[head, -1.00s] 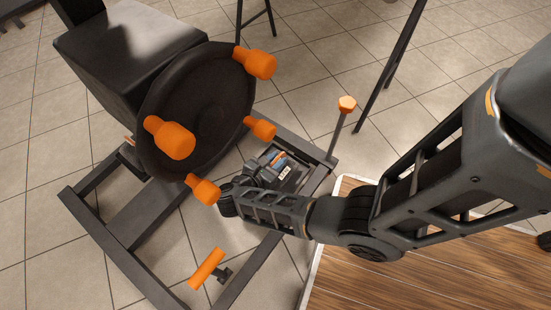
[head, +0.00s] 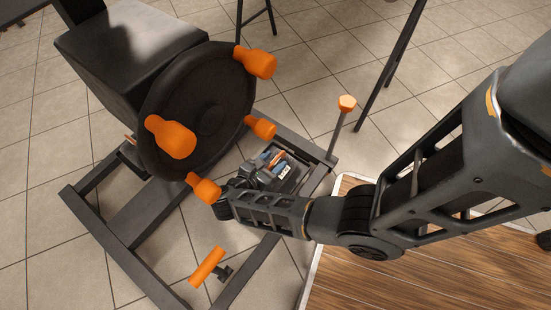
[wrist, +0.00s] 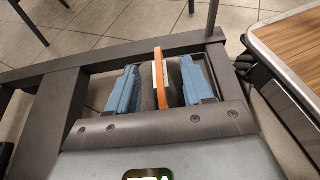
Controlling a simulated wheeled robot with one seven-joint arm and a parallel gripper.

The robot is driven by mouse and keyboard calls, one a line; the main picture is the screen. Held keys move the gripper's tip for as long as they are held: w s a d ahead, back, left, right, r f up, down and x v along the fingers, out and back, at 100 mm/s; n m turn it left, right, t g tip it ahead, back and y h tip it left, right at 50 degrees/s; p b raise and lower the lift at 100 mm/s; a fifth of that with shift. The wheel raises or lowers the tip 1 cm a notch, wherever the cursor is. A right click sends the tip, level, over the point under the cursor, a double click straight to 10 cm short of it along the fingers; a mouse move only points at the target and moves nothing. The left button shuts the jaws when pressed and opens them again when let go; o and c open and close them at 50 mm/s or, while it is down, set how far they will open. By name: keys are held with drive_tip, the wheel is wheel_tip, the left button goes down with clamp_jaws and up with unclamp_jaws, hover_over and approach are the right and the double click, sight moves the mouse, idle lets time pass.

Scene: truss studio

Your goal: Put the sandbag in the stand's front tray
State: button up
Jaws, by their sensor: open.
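The sandbag is dark, with an upright orange handle (wrist: 160,78) and a white label; in the head view it (head: 278,158) lies low at the right end of the stand, mostly hidden by my gripper. The stand (head: 112,262) is a dark floor frame with orange knobs. My gripper (wrist: 160,86) is open, its blue finger pads on either side of the handle, with gaps showing. It also shows in the head view (head: 274,163). The sandbag appears to rest within the frame's front part; the tray's floor and rims are mostly hidden, so I cannot tell how it sits.
A large black round plate (head: 208,115) with orange knobs overhangs the frame on the left. An orange-topped post (head: 346,104) rises at the frame's right corner. A wooden platform (head: 400,280) lies at the lower right. Tiled floor surrounds the stand.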

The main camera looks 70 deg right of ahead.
drive_tip(key=v, duration=0.5)
drive_tip(key=shift+w+a+r, duration=0.1)
drive_tip(key=shift+a+r, duration=0.05)
drive_tip(key=shift+a, duration=0.15)
idle(1.0)
